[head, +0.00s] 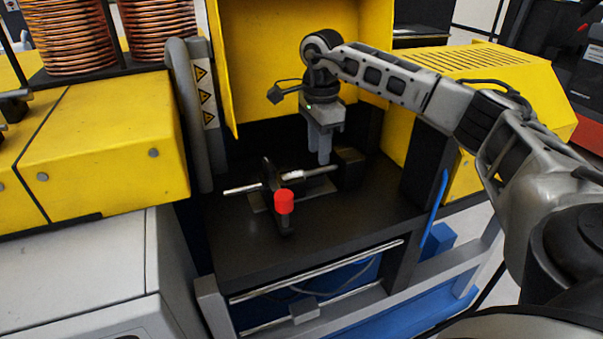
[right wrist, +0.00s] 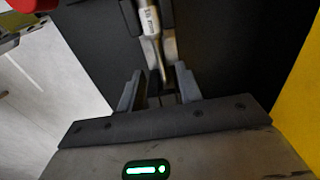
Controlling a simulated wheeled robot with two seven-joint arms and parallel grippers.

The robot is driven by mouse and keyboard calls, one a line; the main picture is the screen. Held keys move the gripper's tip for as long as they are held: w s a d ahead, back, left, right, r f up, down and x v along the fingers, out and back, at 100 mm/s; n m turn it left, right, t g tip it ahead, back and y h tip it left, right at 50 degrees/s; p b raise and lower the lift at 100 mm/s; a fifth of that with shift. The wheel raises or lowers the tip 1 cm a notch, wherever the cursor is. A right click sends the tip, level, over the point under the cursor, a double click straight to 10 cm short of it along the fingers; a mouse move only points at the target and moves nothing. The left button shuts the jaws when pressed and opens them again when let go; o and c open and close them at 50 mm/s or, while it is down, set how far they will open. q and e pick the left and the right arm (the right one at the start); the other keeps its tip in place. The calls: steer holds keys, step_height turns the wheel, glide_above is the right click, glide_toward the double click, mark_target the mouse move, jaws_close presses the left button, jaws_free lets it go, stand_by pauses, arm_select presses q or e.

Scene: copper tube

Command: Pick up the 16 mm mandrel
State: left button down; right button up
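The 16 mm mandrel is a slim pale metal rod (head: 293,174) lying level across the dark machine bed in the head view. In the right wrist view its labelled shaft (right wrist: 150,22) points down the picture, with a thinner end toward the fingers. My right gripper (head: 322,160) hangs fingers down just above the rod's right part. In the right wrist view the right gripper (right wrist: 160,88) has its fingers apart, with the rod's thin end lined up with the gap. I cannot tell whether the fingers touch it. My left gripper is not in view.
A black clamp with a red knob (head: 284,202) stands beside the rod. A dark block (head: 349,167) is right of the gripper. Yellow panels (head: 270,60) rise behind, and a grey post (head: 190,110) stands left. The front of the bed (head: 250,250) is clear.

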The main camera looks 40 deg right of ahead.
mark_target(310, 173)
step_height(310, 173, down, 5)
steer(key=shift+r+p, duration=0.2)
steer(key=shift+p, duration=0.2)
steer(key=shift+c, duration=0.2)
steer(key=shift+w+a+r, duration=0.1)
jaws_close()
